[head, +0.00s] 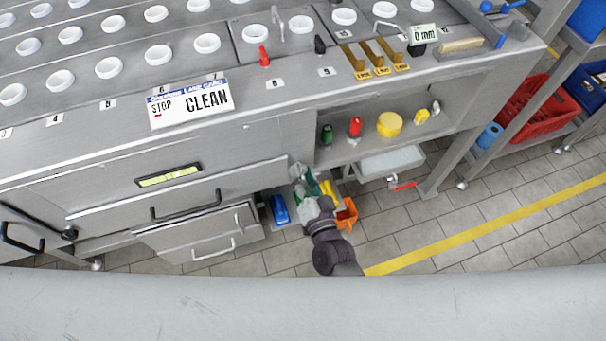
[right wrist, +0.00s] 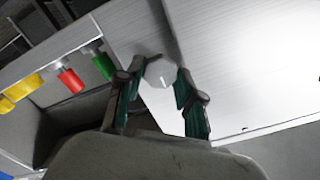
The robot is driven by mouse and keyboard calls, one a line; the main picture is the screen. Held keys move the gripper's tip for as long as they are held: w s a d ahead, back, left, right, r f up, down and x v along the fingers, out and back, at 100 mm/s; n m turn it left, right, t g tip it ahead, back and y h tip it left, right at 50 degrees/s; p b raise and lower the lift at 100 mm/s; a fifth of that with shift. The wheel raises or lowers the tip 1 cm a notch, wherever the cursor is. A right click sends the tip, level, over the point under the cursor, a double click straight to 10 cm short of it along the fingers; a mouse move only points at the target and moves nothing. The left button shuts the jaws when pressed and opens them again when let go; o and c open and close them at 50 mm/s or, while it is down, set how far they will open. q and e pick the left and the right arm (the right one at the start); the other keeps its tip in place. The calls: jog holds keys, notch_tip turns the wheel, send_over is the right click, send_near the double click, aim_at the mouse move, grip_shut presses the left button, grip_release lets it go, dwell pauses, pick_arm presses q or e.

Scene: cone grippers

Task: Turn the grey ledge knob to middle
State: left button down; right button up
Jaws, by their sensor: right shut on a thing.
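The grey ledge knob (right wrist: 160,74) is a pale, faceted knob at the left end of the ledge, with a small mark on its face. My right gripper (right wrist: 160,82) has its dark green-padded fingers on both sides of it and is shut on it. In the head view my right gripper (head: 305,180) reaches up to the machine front below the ledge, and its fingers largely hide the knob there. The exact angle of the knob cannot be told. My left gripper is not in view.
A drawer handle (head: 186,207) lies left. Open floor lies in front.

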jog(key=o, duration=1.2)
jog(key=shift+c, duration=0.2)
jog(key=shift+s, duration=0.1)
jog(key=v, duration=1.2)
